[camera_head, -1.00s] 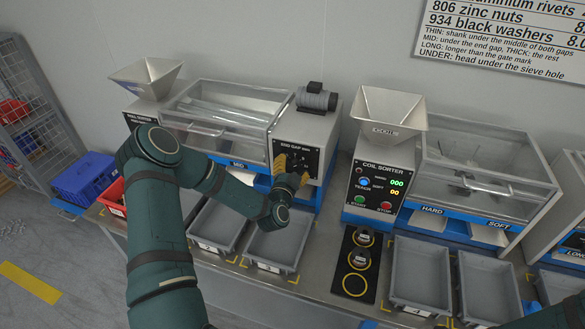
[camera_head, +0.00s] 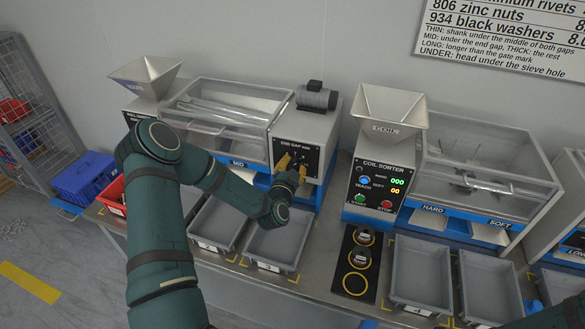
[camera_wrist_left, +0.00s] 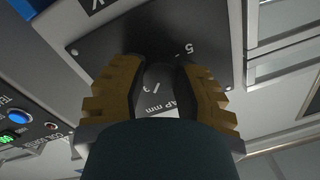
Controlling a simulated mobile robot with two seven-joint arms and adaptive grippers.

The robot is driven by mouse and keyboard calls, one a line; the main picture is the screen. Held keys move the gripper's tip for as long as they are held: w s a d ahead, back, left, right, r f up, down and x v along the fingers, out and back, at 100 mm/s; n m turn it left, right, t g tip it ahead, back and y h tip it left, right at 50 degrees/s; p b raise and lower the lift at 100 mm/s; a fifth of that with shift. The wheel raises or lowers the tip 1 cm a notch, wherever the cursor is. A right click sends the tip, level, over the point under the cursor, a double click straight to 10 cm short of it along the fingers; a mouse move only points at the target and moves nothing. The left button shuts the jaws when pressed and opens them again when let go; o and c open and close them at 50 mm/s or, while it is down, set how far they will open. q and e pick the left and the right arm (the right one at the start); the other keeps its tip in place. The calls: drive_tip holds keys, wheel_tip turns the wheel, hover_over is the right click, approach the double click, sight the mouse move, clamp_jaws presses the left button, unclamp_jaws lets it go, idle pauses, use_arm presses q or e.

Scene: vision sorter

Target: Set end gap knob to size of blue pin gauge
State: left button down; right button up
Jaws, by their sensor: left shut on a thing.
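The end gap panel (camera_head: 309,149) is a black plate on the front of the left sorter, marked "END GAP mm". It also shows upside down in the wrist view (camera_wrist_left: 215,30), with a "5" visible. My left gripper (camera_head: 292,163) is at this panel, its yellow fingers on either side of the dark end gap knob (camera_wrist_left: 158,76). It is shut on the knob. The fingers hide much of the knob and dial, so I cannot read the setting. I cannot pick out the blue pin gauge. My right gripper is not in view.
The coil sorter (camera_head: 374,174) stands just right of the panel. Grey bins (camera_head: 277,262) line the table front below my left gripper. A black mat (camera_head: 346,305) holds two round parts and an empty yellow ring. A blue crate (camera_head: 84,182) is at far left.

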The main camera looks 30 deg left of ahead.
use_arm(q)
drive_tip(key=n+b, duration=0.2)
drive_tip(key=n, duration=0.2)
drive_tip(key=shift+f+b, duration=0.1)
drive_tip(key=shift+b, duration=0.25)
drive_tip(key=n+b, duration=0.2)
drive_tip(key=n, duration=0.1)
drive_tip(key=shift+n, duration=0.4)
drive_tip(key=n+h+b, duration=0.1)
drive_tip(key=n+b, duration=0.3)
drive_tip(key=n, duration=0.1)
drive_tip(key=shift+n, duration=0.4)
drive_tip(key=n+b, duration=0.1)
drive_tip(key=n, duration=0.1)
drive_tip(key=shift+n+b, duration=0.4)
drive_tip(key=shift+n, duration=0.5)
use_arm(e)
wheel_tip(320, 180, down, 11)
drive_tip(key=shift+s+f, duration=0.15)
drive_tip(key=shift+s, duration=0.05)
use_arm(q)
drive_tip(key=shift+r+b, duration=0.2)
drive_tip(key=shift+b, duration=0.1)
drive_tip(key=c, duration=0.6)
unclamp_jaws()
